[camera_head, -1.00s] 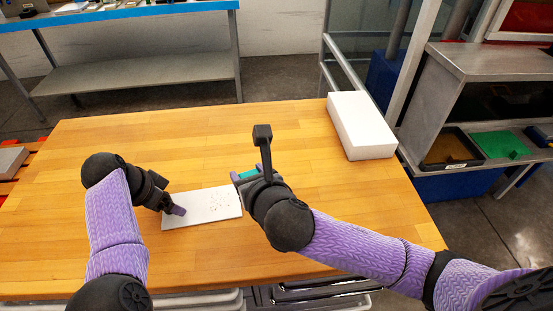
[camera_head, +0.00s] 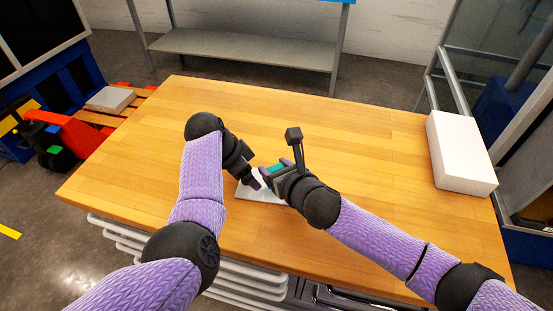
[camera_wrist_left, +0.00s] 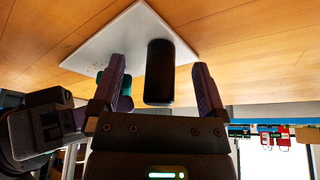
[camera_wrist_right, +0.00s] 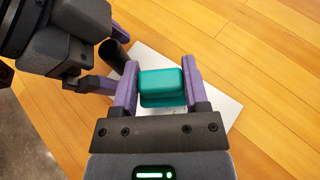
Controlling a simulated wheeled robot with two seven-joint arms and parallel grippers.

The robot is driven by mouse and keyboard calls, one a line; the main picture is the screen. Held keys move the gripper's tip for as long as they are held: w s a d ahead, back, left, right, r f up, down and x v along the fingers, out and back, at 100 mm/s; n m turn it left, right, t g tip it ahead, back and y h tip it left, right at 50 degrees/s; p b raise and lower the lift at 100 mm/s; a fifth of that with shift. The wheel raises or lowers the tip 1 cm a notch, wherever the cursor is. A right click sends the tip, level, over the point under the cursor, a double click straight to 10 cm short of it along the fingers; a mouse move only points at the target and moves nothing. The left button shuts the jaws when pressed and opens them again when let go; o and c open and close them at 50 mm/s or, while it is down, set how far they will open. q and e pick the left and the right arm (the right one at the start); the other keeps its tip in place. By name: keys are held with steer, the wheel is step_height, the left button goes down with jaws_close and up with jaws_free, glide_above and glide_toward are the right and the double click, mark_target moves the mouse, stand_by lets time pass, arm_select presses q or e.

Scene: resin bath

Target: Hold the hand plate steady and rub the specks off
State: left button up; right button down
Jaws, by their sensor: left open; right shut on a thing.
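The white hand plate (camera_head: 250,195) lies flat near the table's front edge; it also shows in the left wrist view (camera_wrist_left: 130,32). Faint specks (camera_wrist_left: 90,66) show near its edge there; in the head view the arms hide that area. A dark cylinder (camera_wrist_left: 160,75) stands at the plate's end. My left gripper (camera_head: 256,182) is open, with its fingers on either side of this cylinder and a gap showing. My right gripper (camera_head: 277,173) is shut on a teal block (camera_wrist_right: 162,85) over the plate. Whether the block touches the plate is hidden.
A white box (camera_head: 459,155) stands at the table's right end. The wooden table (camera_head: 330,115) is clear behind the arms. A grey slab (camera_head: 110,99) lies on a pallet beyond the left edge. My two grippers are close together over the plate.

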mark_target(276, 168)
steer(key=shift+f, duration=1)
stand_by(0.5)
steer(key=shift+d, duration=0.1)
steer(key=shift+s+d+f, duration=0.1)
steer(key=shift+s+d, duration=0.15)
steer(key=shift+d, duration=0.85)
steer(key=shift+s+d+r, duration=0.1)
steer(key=shift+s+d, duration=0.2)
steer(key=shift+d, duration=0.85)
steer(key=shift+s+d+f, duration=0.1)
steer(key=shift+s+d, duration=0.15)
steer(key=shift+d, duration=0.85)
steer(key=shift+w+a, duration=0.2)
steer(key=shift+a, duration=0.7)
steer(key=shift+w+a, duration=0.2)
steer(key=shift+a, duration=0.7)
steer(key=shift+w+a, duration=0.2)
steer(key=shift+a, duration=0.65)
steer(key=shift+w+a, duration=0.15)
steer(key=shift+a, duration=0.65)
steer(key=shift+r, duration=3.05)
steer(key=shift+r, duration=0.1)
